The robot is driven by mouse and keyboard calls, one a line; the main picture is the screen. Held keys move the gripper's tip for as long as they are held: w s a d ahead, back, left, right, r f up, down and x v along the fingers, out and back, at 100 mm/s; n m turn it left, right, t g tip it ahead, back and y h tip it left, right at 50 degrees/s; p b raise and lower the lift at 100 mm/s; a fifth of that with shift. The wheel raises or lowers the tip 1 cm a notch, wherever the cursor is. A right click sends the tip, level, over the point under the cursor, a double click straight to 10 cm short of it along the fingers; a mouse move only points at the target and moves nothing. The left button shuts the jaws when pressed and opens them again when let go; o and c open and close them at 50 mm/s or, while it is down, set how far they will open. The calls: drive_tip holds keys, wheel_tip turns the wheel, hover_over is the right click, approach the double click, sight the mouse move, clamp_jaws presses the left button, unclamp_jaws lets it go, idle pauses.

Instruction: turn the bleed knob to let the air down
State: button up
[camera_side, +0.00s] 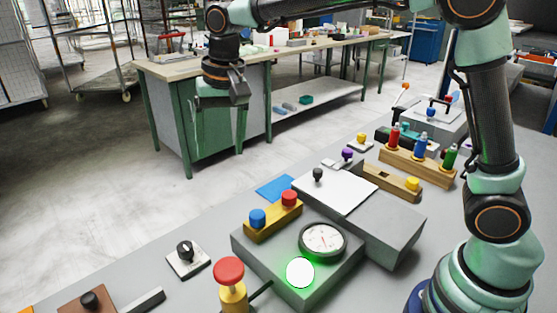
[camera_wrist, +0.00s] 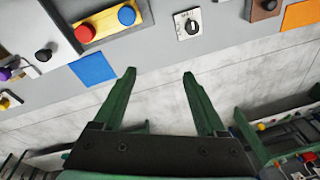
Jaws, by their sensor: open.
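A black rotary knob on a white plate (camera_side: 186,252) sits on the grey bench, left of the grey press base. In the wrist view it is at the top (camera_wrist: 193,28), beyond my fingertips, with lettering too small to read. I cannot tell for certain that it is the bleed knob. A round white gauge (camera_side: 323,240) is on the press base, its reading too small to make out. A white lamp with a green glow (camera_side: 300,272) is in front of it. My gripper (camera_wrist: 159,74) is open and empty, its green fingers apart, high above and clear of the bench.
A red-topped yellow post (camera_side: 230,280) stands near the knob. Blue and red buttons (camera_side: 273,215) sit on a yellow block. Another black knob (camera_side: 88,298) is on a brown plate. A blue mat (camera_wrist: 93,69) lies flat. Bottles (camera_side: 420,147) stand in a wooden rack.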

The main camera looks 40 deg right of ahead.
drive_tip(key=m+g, duration=0.2)
hover_over(184, 246)
wheel_tip(184, 246, down, 9)
drive_tip(key=shift+h, duration=0.3)
wheel_tip(184, 246, down, 12)
drive_tip(key=shift+f, duration=0.1)
clamp_jaws()
